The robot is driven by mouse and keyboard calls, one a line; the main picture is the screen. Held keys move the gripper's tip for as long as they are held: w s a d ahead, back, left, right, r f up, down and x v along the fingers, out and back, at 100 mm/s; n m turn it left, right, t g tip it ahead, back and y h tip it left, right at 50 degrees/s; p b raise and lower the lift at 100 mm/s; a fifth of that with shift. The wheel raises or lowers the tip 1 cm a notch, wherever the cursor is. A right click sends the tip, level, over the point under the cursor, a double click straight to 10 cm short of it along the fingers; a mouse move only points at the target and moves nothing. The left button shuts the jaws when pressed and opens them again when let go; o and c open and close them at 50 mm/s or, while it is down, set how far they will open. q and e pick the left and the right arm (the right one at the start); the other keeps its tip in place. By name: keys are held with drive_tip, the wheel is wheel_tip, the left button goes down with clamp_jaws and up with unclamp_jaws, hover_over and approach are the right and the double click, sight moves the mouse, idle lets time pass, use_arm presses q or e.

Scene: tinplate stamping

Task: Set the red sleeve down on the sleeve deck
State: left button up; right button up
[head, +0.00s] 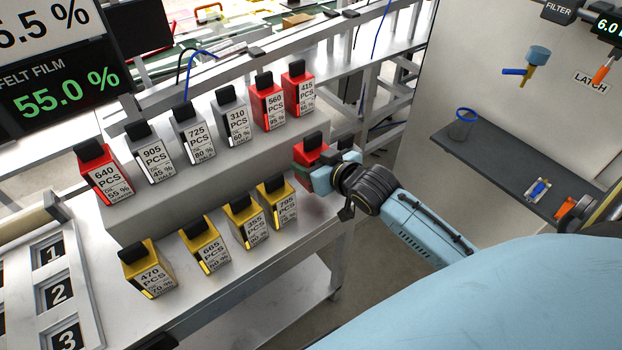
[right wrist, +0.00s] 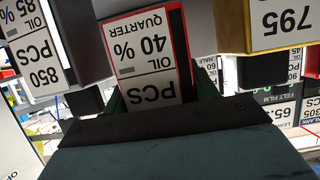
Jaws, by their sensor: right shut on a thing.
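My right gripper (head: 322,172) is shut on a red sleeve (head: 310,152) with a black top, at the right end of the stepped grey deck (head: 215,168). The wrist hides much of the sleeve, and I cannot tell whether its base touches the deck. In the right wrist view the red-edged sleeve (right wrist: 146,50) sits between the fingers, its label upside down and reading 40 % oil, quarter. Grey and red sleeves stand along the raised step, with yellow sleeves (head: 243,222) on the lower level in front. My left gripper is not in view.
A sleeve marked 850 (right wrist: 38,55) and the yellow 795 sleeve (right wrist: 278,28) flank the held sleeve closely in the right wrist view. A numbered rack (head: 50,275) is at the left. A dark shelf (head: 490,165) on the right wall holds a blue-rimmed cup (head: 463,125).

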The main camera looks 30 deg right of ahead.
drive_tip(key=shift+w+f+b, duration=0.15)
drive_tip(key=shift+f+b, duration=0.25)
drive_tip(key=shift+f, duration=2.15)
drive_tip(key=o, duration=1.6)
drive_tip(key=shift+f, duration=0.25)
drive_tip(key=shift+c, duration=0.2)
